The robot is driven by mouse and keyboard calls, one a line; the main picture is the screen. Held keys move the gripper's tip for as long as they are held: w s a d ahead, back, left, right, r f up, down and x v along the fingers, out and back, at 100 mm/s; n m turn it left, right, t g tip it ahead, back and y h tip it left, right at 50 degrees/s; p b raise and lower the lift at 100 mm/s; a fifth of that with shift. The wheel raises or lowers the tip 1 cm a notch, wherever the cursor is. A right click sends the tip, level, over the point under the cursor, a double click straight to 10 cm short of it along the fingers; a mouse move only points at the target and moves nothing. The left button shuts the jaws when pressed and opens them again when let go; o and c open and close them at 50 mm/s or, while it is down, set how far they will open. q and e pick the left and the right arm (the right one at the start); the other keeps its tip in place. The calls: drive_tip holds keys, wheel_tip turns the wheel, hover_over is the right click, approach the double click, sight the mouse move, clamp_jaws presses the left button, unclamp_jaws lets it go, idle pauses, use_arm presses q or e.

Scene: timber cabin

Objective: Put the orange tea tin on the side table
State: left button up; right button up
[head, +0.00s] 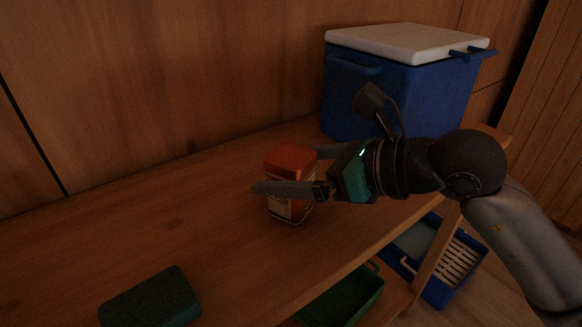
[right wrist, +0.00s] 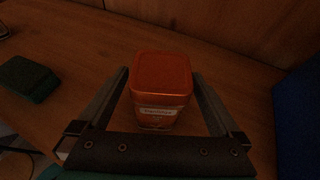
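The orange tea tin (head: 290,160) stands upright on the wooden shelf top, with a pale label on its side. It also shows in the right wrist view (right wrist: 161,80). My right gripper (head: 284,171) is around the tin, one finger on each side. In the right wrist view its fingers (right wrist: 160,77) are spread, with a gap showing between each finger and the tin. My left gripper is not in view. No side table can be made out apart from this wooden surface (head: 190,225).
A blue cooler with a white lid (head: 400,85) stands at the back right. A dark green box (head: 150,298) lies at the front left. Below are a green bin (head: 345,298) and a blue crate (head: 440,285). The wooden wall is close behind.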

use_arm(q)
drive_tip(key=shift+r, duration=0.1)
use_arm(e)
drive_tip(key=shift+r, duration=0.15)
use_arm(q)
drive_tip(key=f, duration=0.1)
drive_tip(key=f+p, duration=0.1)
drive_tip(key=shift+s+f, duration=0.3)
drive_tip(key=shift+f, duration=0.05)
use_arm(e)
drive_tip(key=v, duration=1.2)
